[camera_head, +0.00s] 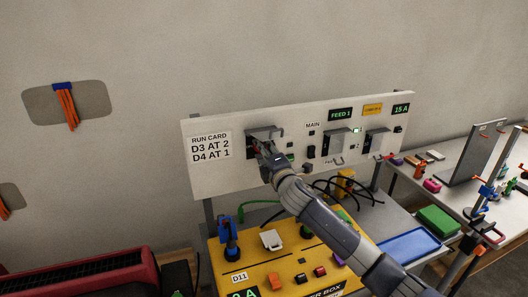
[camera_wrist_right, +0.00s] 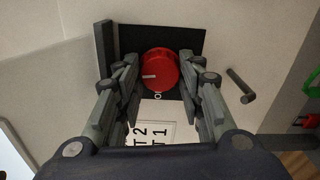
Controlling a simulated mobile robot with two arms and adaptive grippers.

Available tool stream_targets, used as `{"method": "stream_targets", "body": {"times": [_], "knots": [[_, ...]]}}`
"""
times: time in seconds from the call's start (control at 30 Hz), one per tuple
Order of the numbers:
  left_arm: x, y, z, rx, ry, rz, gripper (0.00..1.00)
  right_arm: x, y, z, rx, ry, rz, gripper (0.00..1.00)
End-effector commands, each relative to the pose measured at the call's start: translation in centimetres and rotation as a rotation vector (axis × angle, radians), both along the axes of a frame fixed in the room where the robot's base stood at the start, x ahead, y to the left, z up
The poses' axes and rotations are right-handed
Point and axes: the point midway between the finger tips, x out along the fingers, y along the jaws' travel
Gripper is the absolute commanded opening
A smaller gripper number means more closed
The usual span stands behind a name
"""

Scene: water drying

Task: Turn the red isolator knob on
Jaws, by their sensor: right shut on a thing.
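The red isolator knob (camera_wrist_right: 160,68) is a round knob on a black plate (camera_wrist_right: 135,38), seen in the right wrist view. A short white mark on its face points to the left of that picture. My right gripper (camera_head: 264,145) is at the dark plate on the left part of the white panel in the head view. Its fingers stand on either side of the knob and are shut on it. In the head view my gripper hides most of the knob. My left gripper is not in view.
The white panel (camera_head: 205,180) carries a run card (camera_head: 210,146), a FEED 1 label (camera_head: 340,114) and two grey-handled switches right of my gripper. Below stand a yellow box (camera_head: 262,270) with several knobs and a blue tray (camera_head: 410,247). Black cables hang under the panel.

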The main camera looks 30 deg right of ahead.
Motion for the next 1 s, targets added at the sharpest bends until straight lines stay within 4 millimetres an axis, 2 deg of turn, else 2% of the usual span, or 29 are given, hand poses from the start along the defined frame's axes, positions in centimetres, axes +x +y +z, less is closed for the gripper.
{"method": "stream_targets", "body": {"times": [0.33,0.87,0.9,0.97,1.0], "knots": [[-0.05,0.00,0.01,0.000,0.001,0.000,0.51,0.00,-0.03,0.07,0.124,-0.031,0.000,0.12],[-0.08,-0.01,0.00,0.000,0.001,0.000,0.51,0.01,0.00,0.06,0.145,-0.036,0.000,0.12],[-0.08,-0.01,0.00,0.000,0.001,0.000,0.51,0.01,0.00,0.07,0.145,-0.036,0.000,0.44],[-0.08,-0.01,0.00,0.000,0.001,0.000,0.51,0.01,0.00,0.06,0.144,-0.036,0.000,0.56],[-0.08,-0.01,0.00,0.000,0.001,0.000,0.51,0.01,0.00,0.06,0.144,-0.036,0.000,0.56]]}}
